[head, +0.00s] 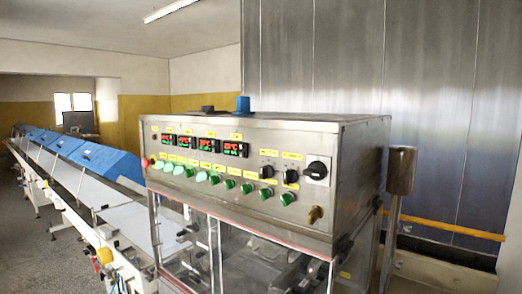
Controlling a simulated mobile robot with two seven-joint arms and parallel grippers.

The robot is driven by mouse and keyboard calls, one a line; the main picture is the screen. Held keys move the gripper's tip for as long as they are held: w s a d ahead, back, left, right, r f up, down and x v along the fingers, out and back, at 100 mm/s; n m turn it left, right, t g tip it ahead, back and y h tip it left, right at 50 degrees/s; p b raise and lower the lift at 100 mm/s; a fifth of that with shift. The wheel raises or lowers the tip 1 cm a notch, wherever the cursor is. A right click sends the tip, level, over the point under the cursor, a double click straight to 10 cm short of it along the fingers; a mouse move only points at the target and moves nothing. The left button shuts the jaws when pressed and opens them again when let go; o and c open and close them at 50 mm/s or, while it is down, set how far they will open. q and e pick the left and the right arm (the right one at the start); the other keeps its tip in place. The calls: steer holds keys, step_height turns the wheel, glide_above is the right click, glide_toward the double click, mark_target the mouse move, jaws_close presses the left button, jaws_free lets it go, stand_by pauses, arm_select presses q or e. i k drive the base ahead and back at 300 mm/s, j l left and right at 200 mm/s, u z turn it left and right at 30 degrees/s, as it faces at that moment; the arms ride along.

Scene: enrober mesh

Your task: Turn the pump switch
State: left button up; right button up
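The steel control panel (230,150) of the enrober faces me in the middle of the head view. Two small black rotary switches, a left one (267,171) and a right one (291,177), sit at its right side under yellow labels. A larger black rotary switch (317,170) on a pale plate is at the far right. The labels are too small to read, so I cannot tell which is the pump switch. Neither of my grippers is in view, and nothing touches the switches.
Several green buttons (230,184) and red-green displays (208,145) fill the panel. A brass-coloured knob (315,214) sits low right. Clear panes (270,250) are below. A conveyor (90,200) with blue covers (105,160) runs left. A steel post (400,180) stands right.

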mark_target(201, 175)
steer(key=i+j+z, duration=0.2)
steer(key=i+j, duration=0.2)
steer(key=i+j+z, duration=0.2)
steer(key=i+j, duration=0.2)
steer(key=i+j+z, duration=0.2)
steer(key=i+j, duration=0.15)
steer(key=j, duration=0.25)
